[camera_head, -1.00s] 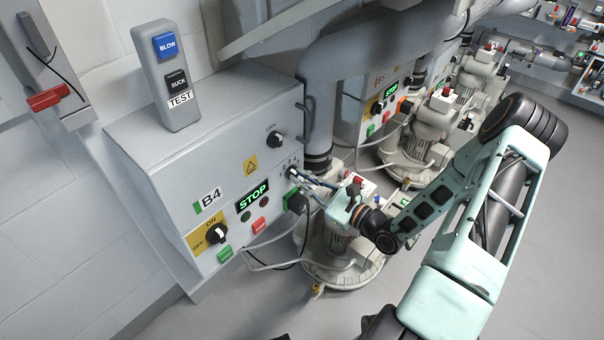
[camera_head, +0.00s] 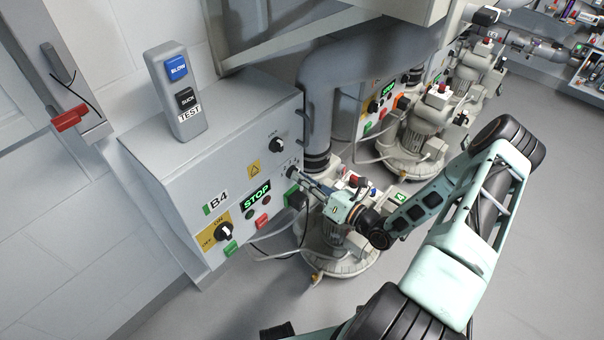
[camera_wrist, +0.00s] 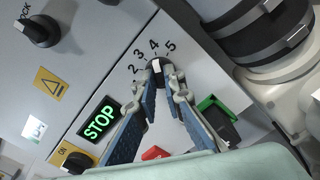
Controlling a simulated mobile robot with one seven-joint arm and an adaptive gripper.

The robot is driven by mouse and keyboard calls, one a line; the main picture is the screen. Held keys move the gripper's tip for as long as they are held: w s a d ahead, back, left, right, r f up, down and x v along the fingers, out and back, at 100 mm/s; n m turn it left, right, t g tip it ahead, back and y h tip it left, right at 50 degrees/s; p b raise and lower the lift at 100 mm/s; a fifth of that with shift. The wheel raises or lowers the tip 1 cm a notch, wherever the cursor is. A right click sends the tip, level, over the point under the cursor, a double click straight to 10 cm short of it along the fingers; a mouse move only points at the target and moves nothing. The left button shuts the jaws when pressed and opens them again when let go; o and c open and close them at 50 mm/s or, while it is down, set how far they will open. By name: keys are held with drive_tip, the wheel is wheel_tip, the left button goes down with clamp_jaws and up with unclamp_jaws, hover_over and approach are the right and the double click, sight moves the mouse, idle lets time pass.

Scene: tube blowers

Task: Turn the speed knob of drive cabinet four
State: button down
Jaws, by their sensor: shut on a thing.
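Drive cabinet B4 (camera_head: 165,150) is a grey box on the wall at the left in the head view. Its speed knob (camera_wrist: 159,66) is a small black dial with a white pointer, at the top centre of the wrist view. The printed scale shows 2, 3, 4 and 5, and the pointer is close to the 4. My gripper (camera_wrist: 160,76) is shut on the knob, with one finger on each side. In the head view my gripper (camera_head: 303,178) reaches the cabinet's right front, and its fingers largely hide the knob.
The green STOP display (camera_wrist: 100,121), a LOCK knob (camera_wrist: 40,30) and a green-framed socket (camera_wrist: 218,118) are close by. An ON/OFF switch (camera_head: 223,232) is lower left. A blower (camera_head: 335,250) and pipe stand right of the cabinet. A BLOW/SUCK test box (camera_head: 178,92) sits on top.

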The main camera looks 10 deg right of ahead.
drive_tip(key=m+p, duration=0.1)
drive_tip(key=m, duration=0.2)
drive_tip(key=shift+m, duration=0.4)
drive_tip(key=shift+f+m+p, duration=0.1)
drive_tip(key=shift+m+p, duration=0.5)
drive_tip(key=shift+m, duration=1.2)
drive_tip(key=c, duration=2)
unclamp_jaws()
drive_tip(key=v, duration=1.2)
